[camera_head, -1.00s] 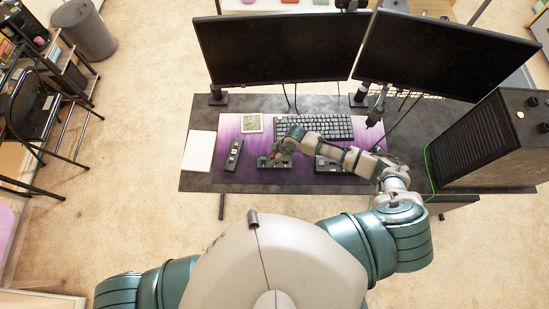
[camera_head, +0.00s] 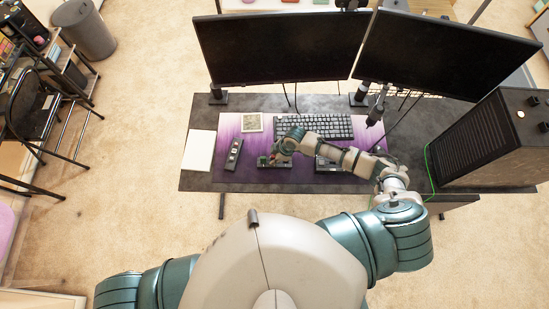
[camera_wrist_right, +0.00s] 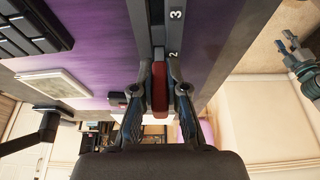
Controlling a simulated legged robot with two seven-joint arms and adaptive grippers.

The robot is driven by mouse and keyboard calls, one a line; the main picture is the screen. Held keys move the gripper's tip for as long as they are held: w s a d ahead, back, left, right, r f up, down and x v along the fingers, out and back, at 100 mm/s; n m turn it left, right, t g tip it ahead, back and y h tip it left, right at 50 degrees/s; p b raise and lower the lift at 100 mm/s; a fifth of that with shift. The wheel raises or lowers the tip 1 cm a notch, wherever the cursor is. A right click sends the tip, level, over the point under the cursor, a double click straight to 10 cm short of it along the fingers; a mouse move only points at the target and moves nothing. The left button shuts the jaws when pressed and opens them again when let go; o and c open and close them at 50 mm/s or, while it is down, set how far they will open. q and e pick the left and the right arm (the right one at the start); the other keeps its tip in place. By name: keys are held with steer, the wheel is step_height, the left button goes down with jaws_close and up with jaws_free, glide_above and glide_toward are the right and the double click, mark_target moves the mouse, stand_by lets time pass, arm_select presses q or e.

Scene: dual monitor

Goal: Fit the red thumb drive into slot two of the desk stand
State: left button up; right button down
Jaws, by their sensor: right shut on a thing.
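The red thumb drive (camera_wrist_right: 160,92) is between the fingers of my right gripper (camera_wrist_right: 160,72) in the wrist view. That gripper is shut on it. The dark desk stand (camera_wrist_right: 143,22) lies just beyond the fingertips, with white numerals 2 and 3 on its side; the drive is close to numeral 2. I cannot tell whether the drive's tip is inside a slot. In the head view my right gripper (camera_head: 275,157) is over the stand (camera_head: 272,165) and partly hides it. A grey and teal part, apparently my left gripper (camera_wrist_right: 294,48), shows at the wrist view's right edge, its jaws unclear.
A keyboard (camera_head: 315,127) lies behind the right arm, and a dark remote-like object (camera_head: 234,154) lies left of the stand. A white pad (camera_head: 198,151) is at the left. Two monitors (camera_head: 280,48) and a black computer case (camera_head: 492,140) bound the desk.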

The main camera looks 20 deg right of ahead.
steer(key=shift+f, duration=0.25)
steer(key=c, duration=1.1)
jaws_free()
steer(key=v, duration=1.2)
steer(key=shift+d+f, duration=0.1)
